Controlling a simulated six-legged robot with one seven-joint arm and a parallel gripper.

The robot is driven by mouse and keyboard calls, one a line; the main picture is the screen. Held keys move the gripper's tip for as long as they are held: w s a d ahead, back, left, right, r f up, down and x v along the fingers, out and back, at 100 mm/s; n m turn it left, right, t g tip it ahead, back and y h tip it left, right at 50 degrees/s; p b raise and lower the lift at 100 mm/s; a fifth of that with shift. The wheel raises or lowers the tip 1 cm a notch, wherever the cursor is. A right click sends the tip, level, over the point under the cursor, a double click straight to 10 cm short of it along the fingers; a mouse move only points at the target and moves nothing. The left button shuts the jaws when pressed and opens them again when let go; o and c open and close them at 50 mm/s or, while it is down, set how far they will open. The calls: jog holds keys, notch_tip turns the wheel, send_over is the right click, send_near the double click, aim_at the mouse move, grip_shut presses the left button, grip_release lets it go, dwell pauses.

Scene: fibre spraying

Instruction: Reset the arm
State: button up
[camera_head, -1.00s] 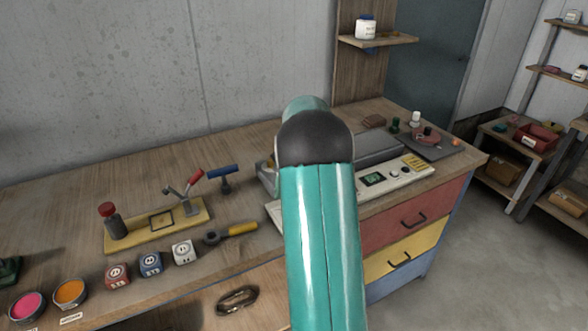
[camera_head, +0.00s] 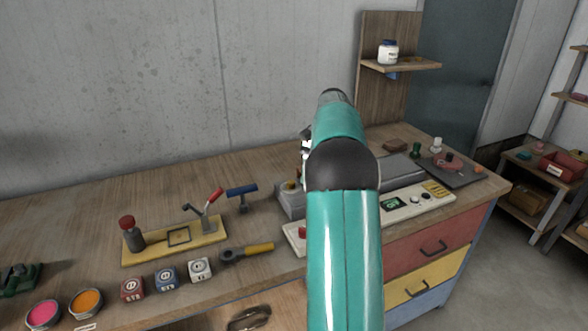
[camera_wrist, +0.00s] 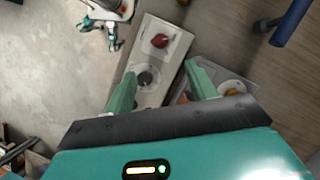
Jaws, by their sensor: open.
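My teal arm rises through the middle of the head view, with its forearm now pointing away over the bench. My gripper shows in the wrist view (camera_wrist: 159,71). Its two green fingers are spread apart with nothing held between them. Below and beyond the fingers is the pale control panel (camera_wrist: 165,25) of the bench machine, with a red knob and a dark round dial. In the head view the machine's panel (camera_head: 408,205) is partly hidden behind my arm, and I cannot make out the fingers there.
The wooden bench (camera_head: 70,210) holds a yellow tool base (camera_head: 178,240), a blue-handled tool (camera_head: 242,191), a yellow-handled tool (camera_head: 248,252), numbered blocks and paint pots. A shelf (camera_head: 405,65) with a white jar stands behind. Drawers (camera_head: 430,243) are at right. Space above the bench left is clear.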

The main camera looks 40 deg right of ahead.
jog(key=s+a+r+n+t+h, duration=0.1)
jog(key=s+a+r+n+h, duration=0.3)
jog(key=a, duration=0.7)
jog(key=s+a+r+n+t+y, duration=0.1)
jog(key=a+r+n+t, duration=0.3)
jog(key=a, duration=0.8)
jog(key=s+a+f+n+t, duration=0.1)
jog(key=s+a+f+n, duration=0.1)
jog(key=s+a, duration=0.5)
jog(key=s+a+f+n+t+h, duration=0.1)
jog(key=s+a+f+n, duration=0.1)
jog(key=s+a+n, duration=0.2)
jog(key=s+a, duration=0.3)
jog(key=c, duration=0.4)
jog(key=shift+w, duration=0.1)
jog(key=shift+c, duration=0.2)
jog(key=shift+d, duration=0.15)
